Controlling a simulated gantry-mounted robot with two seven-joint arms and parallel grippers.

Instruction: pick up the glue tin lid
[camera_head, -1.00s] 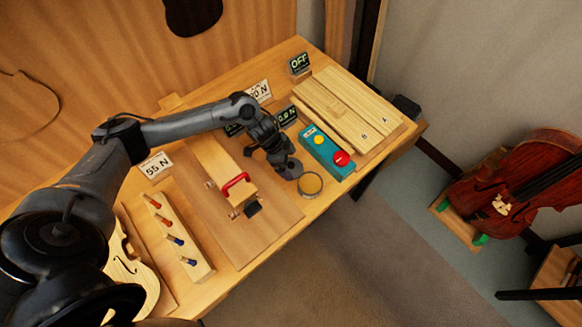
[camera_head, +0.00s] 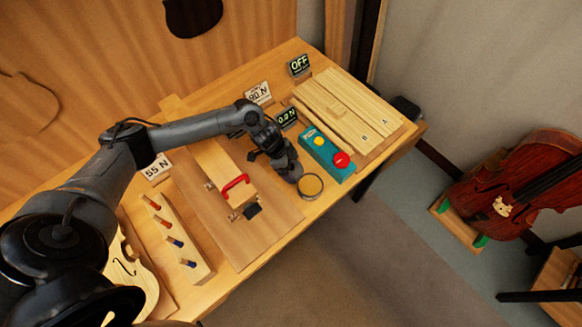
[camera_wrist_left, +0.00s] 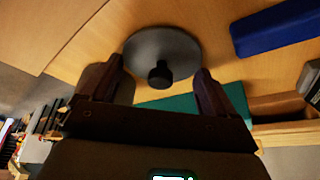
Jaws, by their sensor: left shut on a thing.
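The glue tin lid (camera_wrist_left: 160,52) is a round grey disc with a black knob, seen in the left wrist view between my left fingers. My left gripper (camera_wrist_left: 160,82) is shut on the lid. In the head view my left gripper (camera_head: 289,168) is over the bench, just left of and behind the open round tin (camera_head: 310,186) with amber contents. The lid is mostly hidden by the gripper there, so its height above the bench is hard to tell. My right gripper is not in view.
A teal box (camera_head: 326,155) with yellow and red buttons is close to the right of the gripper. A clamp fixture with a red handle (camera_head: 235,184) and a peg rack (camera_head: 180,236) stand to the left. Wood strips (camera_head: 350,110) lie at the back right.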

